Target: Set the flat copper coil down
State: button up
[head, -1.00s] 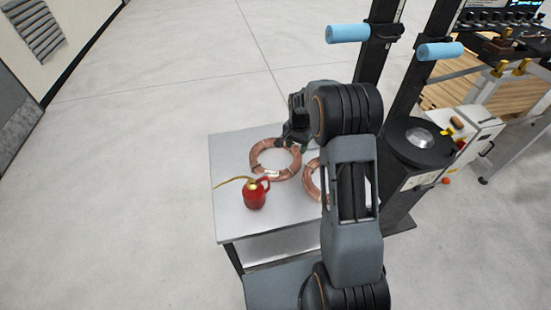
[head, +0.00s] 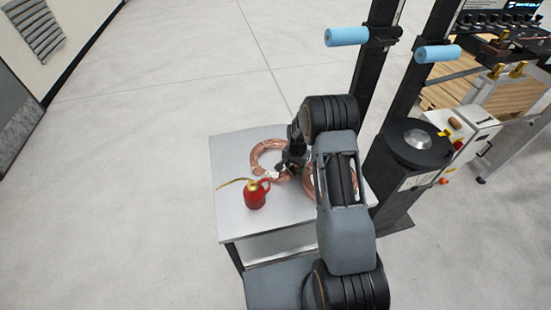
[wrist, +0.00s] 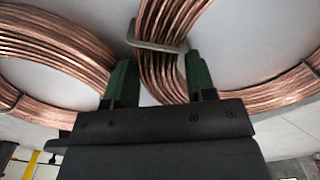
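Two flat copper coils lie on the small grey table in the head view. The left copper coil (head: 256,155) shows mostly, and the right copper coil (head: 309,182) is largely hidden behind my arm. My gripper (head: 286,166) is low at the right side of the left coil. In the wrist view its green fingers (wrist: 160,88) stand apart on either side of a strapped copper bundle (wrist: 165,55). A pale gap shows beside the left finger, so the fingers look open around the bundle. Another copper ring (wrist: 50,50) lies to the left. Finger contact is unclear.
The table (head: 229,160) also carries a red oil can (head: 256,195) with a thin spout, just in front of the left coil. A black post machine with blue handles (head: 345,36) stands close behind and right. The table's left strip is bare.

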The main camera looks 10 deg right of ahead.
jog(key=shift+s+f, duration=0.2)
jog(key=shift+f, duration=0.15)
